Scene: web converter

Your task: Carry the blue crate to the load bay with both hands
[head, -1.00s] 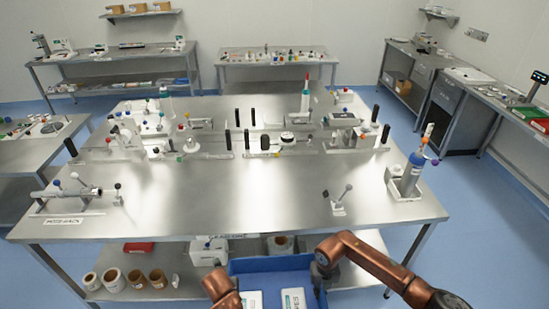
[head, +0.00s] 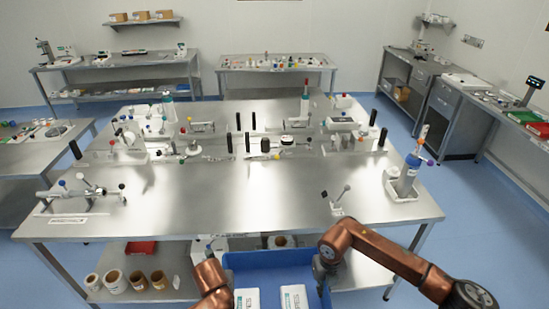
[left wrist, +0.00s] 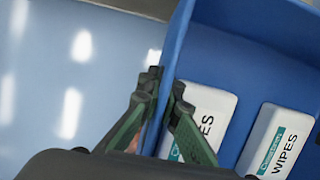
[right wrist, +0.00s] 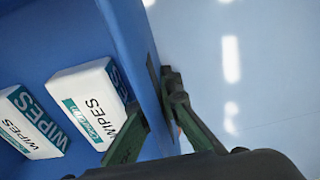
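The blue crate (head: 275,263) is at the bottom middle of the head view, in front of the big steel table, with two white wipes packs (head: 295,297) inside. In the left wrist view my left gripper (left wrist: 163,85) has one finger on each side of the crate wall (left wrist: 178,45) and is shut on it. In the right wrist view my right gripper (right wrist: 165,85) is likewise shut on the opposite crate wall (right wrist: 130,30). In the head view my right gripper (head: 322,268) is at the crate's right side; the left fingertips are hidden. I cannot identify the load bay.
The steel table (head: 235,210) stands directly ahead, its front top mostly bare. Its lower shelf holds cardboard rolls (head: 137,281) and a red box (head: 141,247). A bottle in a tray (head: 408,175) stands at the right table corner. Blue floor (head: 480,225) is open to the right.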

